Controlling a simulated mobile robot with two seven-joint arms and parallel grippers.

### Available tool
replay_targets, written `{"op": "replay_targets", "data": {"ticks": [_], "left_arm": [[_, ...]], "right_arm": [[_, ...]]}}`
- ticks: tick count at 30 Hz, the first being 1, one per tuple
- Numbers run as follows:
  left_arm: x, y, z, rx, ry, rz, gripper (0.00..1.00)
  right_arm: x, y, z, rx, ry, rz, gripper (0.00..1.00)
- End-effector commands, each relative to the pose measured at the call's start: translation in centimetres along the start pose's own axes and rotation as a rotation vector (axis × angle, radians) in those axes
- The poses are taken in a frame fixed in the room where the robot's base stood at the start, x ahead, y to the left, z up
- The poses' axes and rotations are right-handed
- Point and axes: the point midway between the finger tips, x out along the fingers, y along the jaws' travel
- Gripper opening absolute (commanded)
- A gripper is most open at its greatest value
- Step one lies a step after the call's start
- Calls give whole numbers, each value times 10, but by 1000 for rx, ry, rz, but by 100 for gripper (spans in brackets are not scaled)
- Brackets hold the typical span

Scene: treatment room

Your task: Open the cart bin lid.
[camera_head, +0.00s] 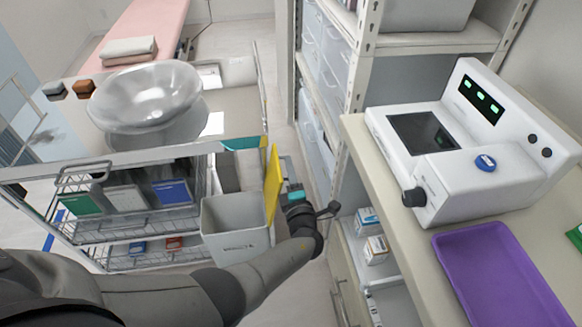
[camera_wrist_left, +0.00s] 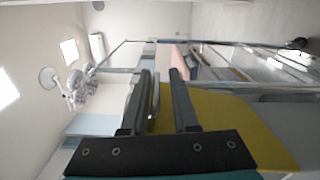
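The cart (camera_head: 110,158) stands at the left with a grey bin (camera_head: 232,228) on its right end. The bin's yellow lid (camera_head: 273,180) is raised and stands nearly upright on the bin's right side, and the bin's mouth is uncovered. My left gripper (camera_head: 287,172) is just right of the lid, on its outer side. In the left wrist view its two dark fingers (camera_wrist_left: 161,75) are apart, with the yellow lid (camera_wrist_left: 245,125) behind and beside them. Whether they touch the lid is unclear. My right gripper is not in view.
A glass bowl (camera_head: 145,97) sits on the cart top. A counter at the right holds a white device (camera_head: 470,140) and a purple tray (camera_head: 495,275). Shelving (camera_head: 355,60) stands behind. A narrow floor gap separates cart and counter.

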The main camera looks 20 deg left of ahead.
Motion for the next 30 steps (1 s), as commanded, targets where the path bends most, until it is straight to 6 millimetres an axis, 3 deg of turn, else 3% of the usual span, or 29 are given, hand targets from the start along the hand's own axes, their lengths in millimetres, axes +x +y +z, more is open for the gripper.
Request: {"op": "replay_targets", "data": {"ticks": [5, 12, 16, 20, 30], "left_arm": [[0, -1, -1, 1, 0, -1, 41], [0, 2, 1, 0, -2, 3, 41], [-10, 2, 1, 1, -3, 2, 41], [-32, 3, 1, 0, -3, 0, 41], [-113, 2, 1, 0, -2, -1, 41]], "right_arm": [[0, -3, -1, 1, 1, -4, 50], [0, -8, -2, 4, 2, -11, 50], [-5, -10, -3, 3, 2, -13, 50], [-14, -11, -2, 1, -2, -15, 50], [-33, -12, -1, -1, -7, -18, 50]]}}
